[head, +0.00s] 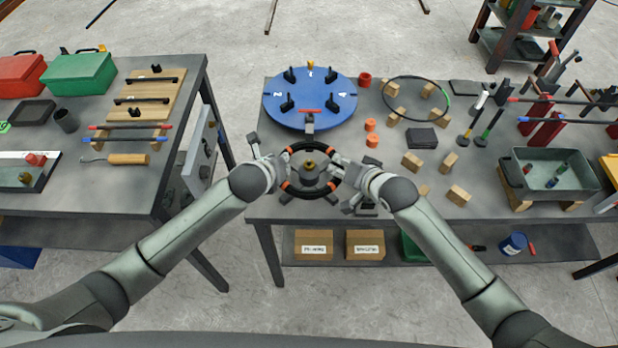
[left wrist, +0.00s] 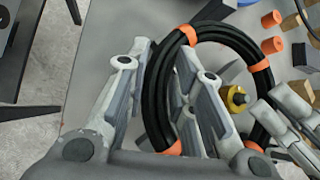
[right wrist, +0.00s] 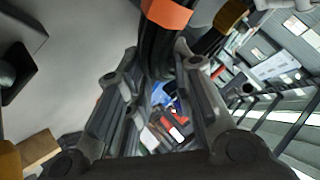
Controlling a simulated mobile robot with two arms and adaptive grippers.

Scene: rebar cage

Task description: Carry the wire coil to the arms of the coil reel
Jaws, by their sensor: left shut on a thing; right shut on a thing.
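The wire coil (head: 312,196) is a thick black ring with orange bands. In the head view it lies over the coil reel (head: 310,176), whose brass knob shows through the ring. Grey reel arms stick out around it; I cannot tell whether the coil rests on them. My left gripper (head: 279,168) is shut on the coil's left side, and my right gripper (head: 345,172) on its right side. In the left wrist view the coil (left wrist: 158,100) passes between the fingers (left wrist: 163,62). In the right wrist view the coil (right wrist: 157,48) enters between the fingers (right wrist: 156,56).
A blue numbered disc (head: 290,108) stands just behind the reel. Wood blocks, a thin black hoop (head: 388,88) and a grey tray (head: 575,178) occupy the table to the right. The left table (head: 100,190) holds tools and toolboxes; a floor gap separates the tables.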

